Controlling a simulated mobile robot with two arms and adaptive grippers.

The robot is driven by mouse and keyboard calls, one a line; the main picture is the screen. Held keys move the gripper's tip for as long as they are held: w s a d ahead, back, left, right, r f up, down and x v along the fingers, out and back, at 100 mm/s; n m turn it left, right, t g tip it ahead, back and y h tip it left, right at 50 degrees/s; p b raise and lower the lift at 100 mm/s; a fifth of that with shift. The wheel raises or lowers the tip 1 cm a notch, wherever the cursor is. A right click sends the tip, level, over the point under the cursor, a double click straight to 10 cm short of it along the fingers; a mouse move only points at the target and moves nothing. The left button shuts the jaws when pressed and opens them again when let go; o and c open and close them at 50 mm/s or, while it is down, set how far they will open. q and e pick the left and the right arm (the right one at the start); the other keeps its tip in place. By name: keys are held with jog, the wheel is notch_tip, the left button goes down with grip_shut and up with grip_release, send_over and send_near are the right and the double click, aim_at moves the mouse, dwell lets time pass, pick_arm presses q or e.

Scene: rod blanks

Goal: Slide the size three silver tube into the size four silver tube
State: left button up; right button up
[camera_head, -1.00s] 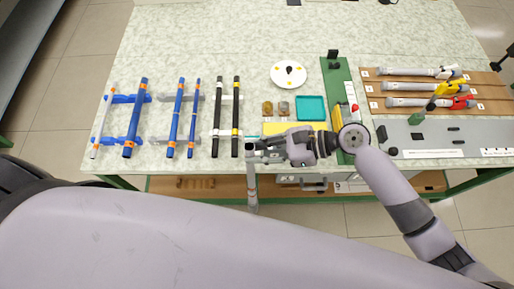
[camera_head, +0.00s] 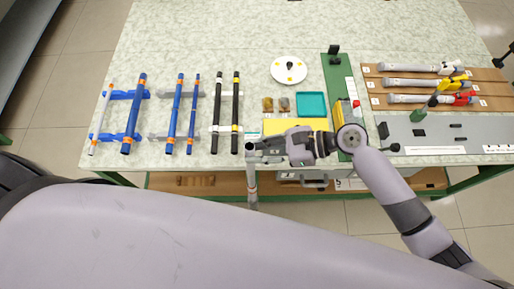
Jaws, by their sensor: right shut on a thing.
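My right gripper (camera_head: 262,151) is shut on a pale silver tube (camera_head: 252,184). The tube stands about upright in the picture, at the table's front edge; the fingers hide part of its upper end. I cannot read its size. Three pale silver tubes lie side by side on a brown board at the right: the top one (camera_head: 409,69), the middle one (camera_head: 404,82) and the bottom one (camera_head: 406,98). Their number labels are too small to read. My left gripper is not in view.
Blue rods (camera_head: 134,113) and black rods (camera_head: 215,115) lie on supports at the left. A white disc (camera_head: 289,70), a teal tray (camera_head: 311,104), a green strip (camera_head: 335,85) and a grey panel (camera_head: 435,133) lie to the right. The back of the table (camera_head: 210,35) is mostly clear.

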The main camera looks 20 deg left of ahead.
notch_tip(320, 180, down, 14)
jog(key=b, duration=0.8)
jog(key=shift+r, duration=0.2)
dwell(3.8)
jog(key=o, duration=0.9)
jog(key=shift+o, duration=0.2)
jog(key=v, duration=1.2)
